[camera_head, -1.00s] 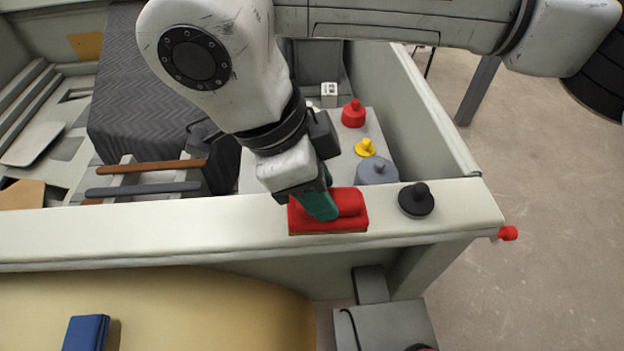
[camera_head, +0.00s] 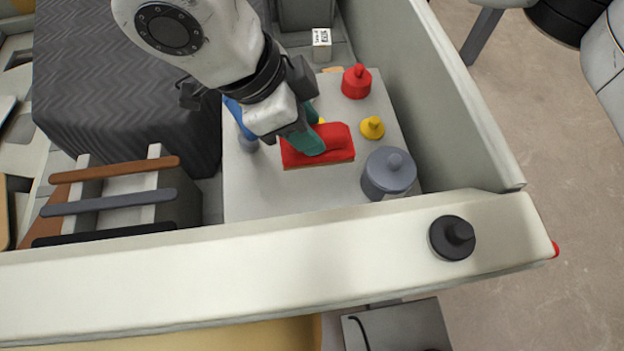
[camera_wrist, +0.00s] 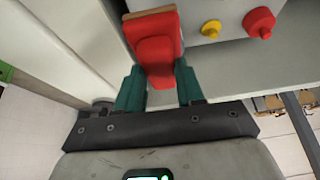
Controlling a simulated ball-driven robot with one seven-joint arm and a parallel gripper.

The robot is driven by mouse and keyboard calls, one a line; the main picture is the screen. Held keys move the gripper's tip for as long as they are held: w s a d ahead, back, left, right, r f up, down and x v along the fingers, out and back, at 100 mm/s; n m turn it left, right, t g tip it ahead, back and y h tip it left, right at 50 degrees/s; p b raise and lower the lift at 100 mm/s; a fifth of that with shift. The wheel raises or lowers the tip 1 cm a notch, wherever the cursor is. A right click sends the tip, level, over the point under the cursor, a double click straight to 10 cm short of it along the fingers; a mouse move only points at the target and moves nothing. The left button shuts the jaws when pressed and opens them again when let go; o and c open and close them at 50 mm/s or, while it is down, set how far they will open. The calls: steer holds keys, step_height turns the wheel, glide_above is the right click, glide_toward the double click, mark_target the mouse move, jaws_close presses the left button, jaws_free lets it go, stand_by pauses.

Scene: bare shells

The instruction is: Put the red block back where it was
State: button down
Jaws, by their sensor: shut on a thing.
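The red block (camera_head: 328,145) is a long piece with a rounded raised grip on top and a thin brownish underside. My gripper (camera_head: 311,138) is shut on that grip with its teal fingers. In the wrist view the block (camera_wrist: 157,48) sits between the two fingers of my gripper (camera_wrist: 160,78) and extends beyond them. In the head view the block appears over the light grey shelf (camera_head: 290,195) behind the white ledge. I cannot tell whether it touches the shelf or hangs above it.
A red knobbed piece (camera_head: 356,82), a yellow one (camera_head: 372,127) and a grey one (camera_head: 388,172) stand right of the block. A black one (camera_head: 452,238) stands on the white ledge (camera_head: 200,275). Something blue (camera_head: 240,117) is partly hidden behind my gripper. The shelf's front left is bare.

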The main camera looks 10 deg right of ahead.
steer(key=f, duration=0.6)
steer(key=f+p, duration=0.1)
steer(key=f, duration=1.1)
steer(key=shift+w+f, duration=0.15)
steer(key=shift+w, duration=0.1)
steer(key=shift+f, duration=0.15)
steer(key=c, duration=0.7)
jaws_free()
steer(key=b+v, duration=0.2)
steer(key=v, duration=1)
